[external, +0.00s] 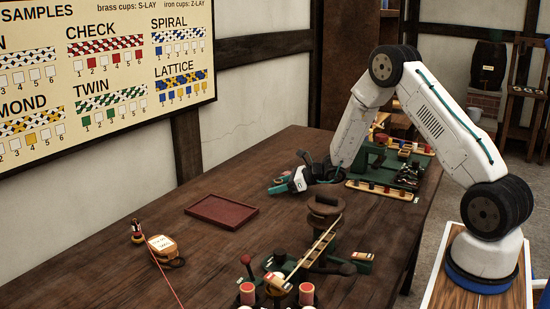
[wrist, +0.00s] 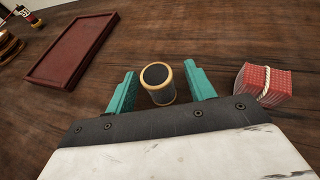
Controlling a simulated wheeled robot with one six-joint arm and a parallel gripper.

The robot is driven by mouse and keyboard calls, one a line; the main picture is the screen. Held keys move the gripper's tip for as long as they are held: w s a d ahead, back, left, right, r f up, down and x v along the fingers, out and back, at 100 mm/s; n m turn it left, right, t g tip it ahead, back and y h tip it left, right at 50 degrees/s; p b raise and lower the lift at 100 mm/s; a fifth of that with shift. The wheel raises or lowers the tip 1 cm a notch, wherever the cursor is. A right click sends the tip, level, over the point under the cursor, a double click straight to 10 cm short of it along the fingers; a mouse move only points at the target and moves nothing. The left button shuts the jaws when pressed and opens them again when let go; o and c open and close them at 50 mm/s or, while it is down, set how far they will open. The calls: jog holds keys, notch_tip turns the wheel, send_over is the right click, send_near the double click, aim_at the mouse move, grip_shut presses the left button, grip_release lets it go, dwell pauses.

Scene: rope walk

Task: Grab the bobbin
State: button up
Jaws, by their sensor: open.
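The bobbin (wrist: 158,84), with a dark middle and pale tan rims, stands on the brown table in the wrist view. My gripper (wrist: 162,86) has its two teal fingers open, one on each side of the bobbin, with gaps between fingers and bobbin. In the external view my gripper (external: 283,185) is low over the table, right of the red tray. I cannot make out the bobbin clearly in the external view.
The red tray (wrist: 75,48) lies left of my fingers. A red bundle tied with pale cord (wrist: 265,84) lies close to the right finger. A green rack (external: 378,165) with several spools stands behind; a wooden winding device (external: 318,242) is nearer.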

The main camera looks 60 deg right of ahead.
jog(key=c, duration=1)
jog(key=shift+c, duration=0.2)
jog(key=shift+r, duration=0.15)
